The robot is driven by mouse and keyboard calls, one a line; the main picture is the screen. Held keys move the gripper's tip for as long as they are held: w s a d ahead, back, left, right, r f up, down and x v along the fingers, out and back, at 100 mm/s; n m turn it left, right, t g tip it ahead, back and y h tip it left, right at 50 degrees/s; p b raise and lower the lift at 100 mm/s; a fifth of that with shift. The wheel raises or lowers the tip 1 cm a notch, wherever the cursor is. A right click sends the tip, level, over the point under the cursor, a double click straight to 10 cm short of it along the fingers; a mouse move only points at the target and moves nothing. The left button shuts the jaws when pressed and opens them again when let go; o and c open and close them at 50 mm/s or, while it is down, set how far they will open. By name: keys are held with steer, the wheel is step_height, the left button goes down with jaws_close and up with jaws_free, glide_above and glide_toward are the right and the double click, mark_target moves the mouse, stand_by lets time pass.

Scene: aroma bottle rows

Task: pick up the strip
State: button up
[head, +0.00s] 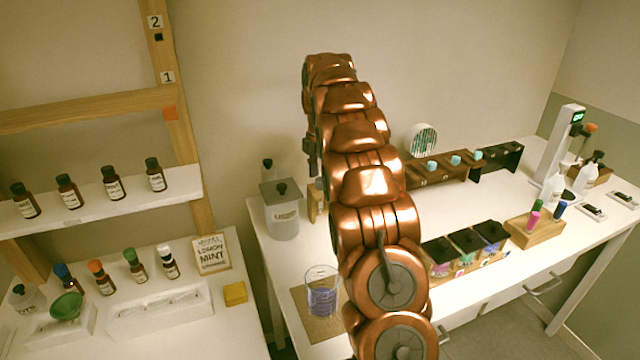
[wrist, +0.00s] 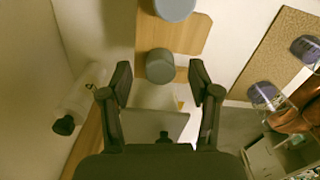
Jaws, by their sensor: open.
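I cannot make out the strip for certain in either view. A small pale yellow sliver (wrist: 180,103) shows between my fingers in the wrist view, too small to identify. My gripper (wrist: 160,82) is open, with its two dark fingers spread apart and nothing seen held between them. Beyond the fingertips is a wooden block (wrist: 188,42) with grey round pieces (wrist: 160,66) on it. In the head view my arm hides most of that area; part of a wooden block (head: 316,203) shows just left of the arm.
A lidded jar (head: 283,215) stands left of my arm; its square lid (wrist: 150,124) shows below my fingers. A glass beaker (head: 322,290) stands on a cork mat (head: 318,325). Boxes with dark lids (head: 467,242) are at right.

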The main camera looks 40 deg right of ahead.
steer(key=shift+f, duration=0.4)
steer(key=c, duration=1)
